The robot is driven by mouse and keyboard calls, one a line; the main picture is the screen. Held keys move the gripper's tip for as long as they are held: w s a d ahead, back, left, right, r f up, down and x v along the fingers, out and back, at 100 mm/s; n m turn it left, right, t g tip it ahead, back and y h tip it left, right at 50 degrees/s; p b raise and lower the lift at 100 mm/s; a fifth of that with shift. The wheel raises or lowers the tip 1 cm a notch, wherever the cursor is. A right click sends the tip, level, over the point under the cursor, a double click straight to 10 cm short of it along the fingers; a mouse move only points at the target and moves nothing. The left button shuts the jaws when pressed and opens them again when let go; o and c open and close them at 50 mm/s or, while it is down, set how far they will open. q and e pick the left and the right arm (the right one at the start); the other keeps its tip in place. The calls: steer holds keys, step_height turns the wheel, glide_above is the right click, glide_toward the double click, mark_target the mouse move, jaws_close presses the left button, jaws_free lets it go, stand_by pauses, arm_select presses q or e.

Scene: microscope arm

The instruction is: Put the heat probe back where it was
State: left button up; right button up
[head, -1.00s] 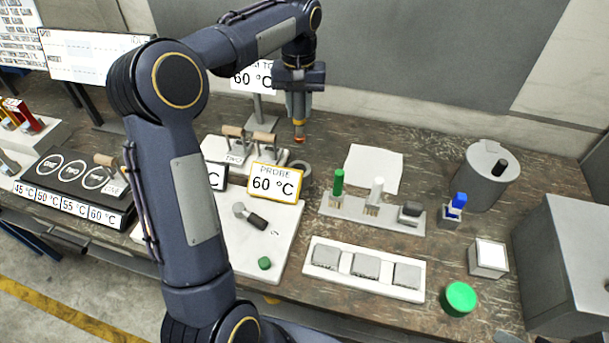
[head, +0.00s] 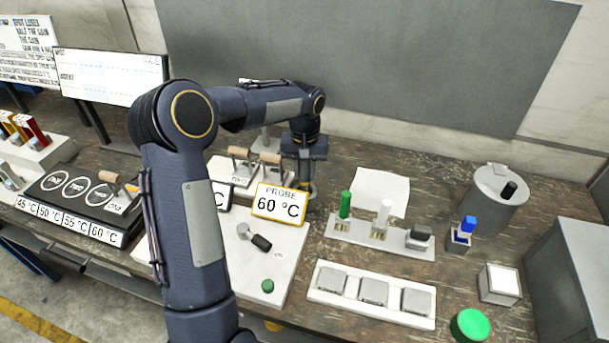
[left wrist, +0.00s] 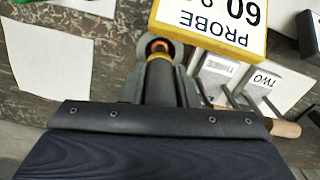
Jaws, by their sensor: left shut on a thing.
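My left gripper (head: 305,178) is shut on the heat probe, low above the bench behind the yellow-framed PROBE 60 °C sign (head: 278,203). In the left wrist view the dark probe (left wrist: 160,78), with its yellow band and orange end, points away from me between the fingers. A grey round holder (left wrist: 177,52) shows around the probe's far end. I cannot tell whether the end is inside it or just above it. In the head view the gripper and sign hide most of the probe and holder. My right gripper is not in view.
Wooden-handled tools on a white block (head: 222,172) stand left of the gripper. A white sheet (head: 380,192) and a rack with green, white and grey pieces (head: 400,243) lie to the right. A white board (head: 215,262) with a small dark-handled tool is in front.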

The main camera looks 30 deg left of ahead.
arm_select(q)
steer(key=shift+f, duration=1.05)
steer(key=shift+f, duration=0.15)
steer(key=o, duration=1)
